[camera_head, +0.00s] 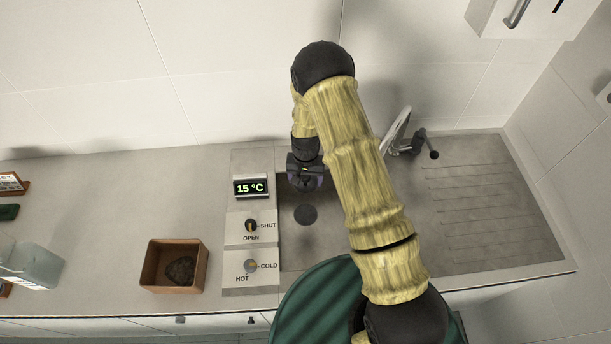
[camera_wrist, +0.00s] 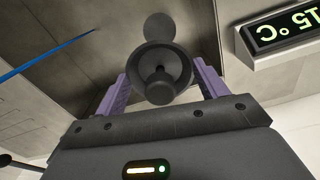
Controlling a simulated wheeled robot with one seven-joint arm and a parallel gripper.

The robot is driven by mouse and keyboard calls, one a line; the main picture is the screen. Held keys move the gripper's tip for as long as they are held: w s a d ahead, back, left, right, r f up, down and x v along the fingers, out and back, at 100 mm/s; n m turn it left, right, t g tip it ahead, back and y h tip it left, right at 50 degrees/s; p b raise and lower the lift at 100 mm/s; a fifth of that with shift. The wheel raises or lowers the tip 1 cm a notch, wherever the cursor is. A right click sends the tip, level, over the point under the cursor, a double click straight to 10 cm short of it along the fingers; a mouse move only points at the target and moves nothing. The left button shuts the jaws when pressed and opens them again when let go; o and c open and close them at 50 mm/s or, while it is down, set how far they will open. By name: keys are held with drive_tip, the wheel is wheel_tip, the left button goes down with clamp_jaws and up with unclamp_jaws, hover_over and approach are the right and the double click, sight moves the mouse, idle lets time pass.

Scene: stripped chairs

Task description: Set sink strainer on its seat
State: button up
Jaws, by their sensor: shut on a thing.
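The sink strainer (camera_wrist: 178,62) is a dark grey round cup with a central knob, seen in the wrist view between the two purple fingers of my gripper (camera_wrist: 162,82). My gripper is shut on it. A dark round spot on the basin floor, which looks like the drain seat (camera_wrist: 159,25), shows just beyond the strainer, partly covered by it. In the head view the seat (camera_head: 305,214) lies on the basin floor, and my gripper (camera_head: 305,184) is above the basin, just behind the seat in the picture. The strainer is hard to make out there.
A panel with a 15 °C display (camera_head: 250,187) and two knobs borders the basin on the left. A wooden box (camera_head: 152,283) with a dark lump stands farther left. The faucet (camera_head: 397,130) and ribbed drainboard (camera_head: 480,200) are to the right. My arm hides part of the basin.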

sight(306, 215)
wheel_tip(306, 215, down, 21)
drive_tip(key=b, duration=1.6)
drive_tip(key=shift+r+b, duration=0.2)
drive_tip(key=shift+b, duration=0.15)
drive_tip(key=shift+f+b, duration=0.7)
drive_tip(key=shift+b, duration=0.05)
idle(1.3)
drive_tip(key=o, duration=1.1)
drive_tip(key=shift+r, duration=0.15)
wheel_tip(306, 215, up, 17)
drive_tip(key=b, duration=0.3)
drive_tip(key=shift+r, duration=0.1)
drive_tip(key=shift+d, duration=0.1)
